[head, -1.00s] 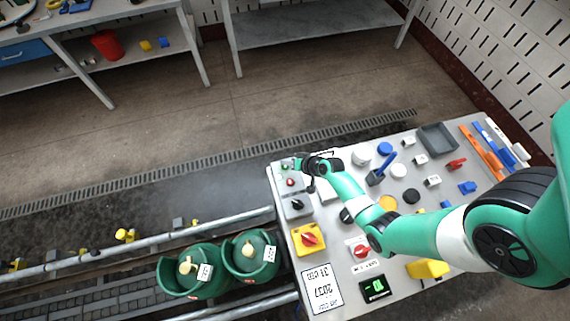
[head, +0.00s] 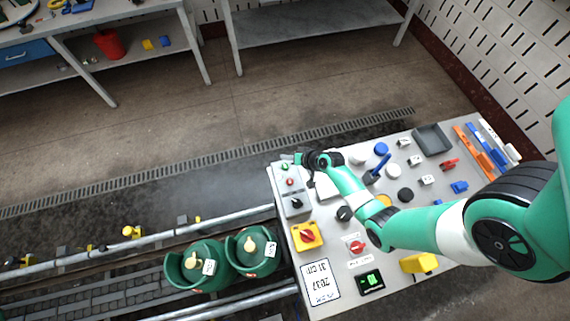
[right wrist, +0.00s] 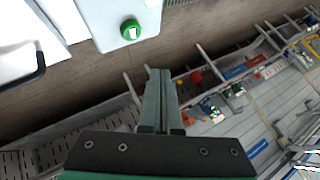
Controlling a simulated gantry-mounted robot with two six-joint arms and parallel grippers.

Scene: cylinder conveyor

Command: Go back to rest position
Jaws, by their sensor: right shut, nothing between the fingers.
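My right gripper (head: 297,158) is over the far left corner of the control panel table, beside the small grey button box. The right wrist view shows its two fingers (right wrist: 158,95) pressed together with nothing between them. The button box (head: 290,186) carries a green button, a red button and a black knob. In the right wrist view a green button (right wrist: 131,30) on a pale box lies apart from the fingertips, up and to the left. My left gripper is not in view.
Two green gas cylinders (head: 196,272) stand on the conveyor to the left. The floor beyond is clear.

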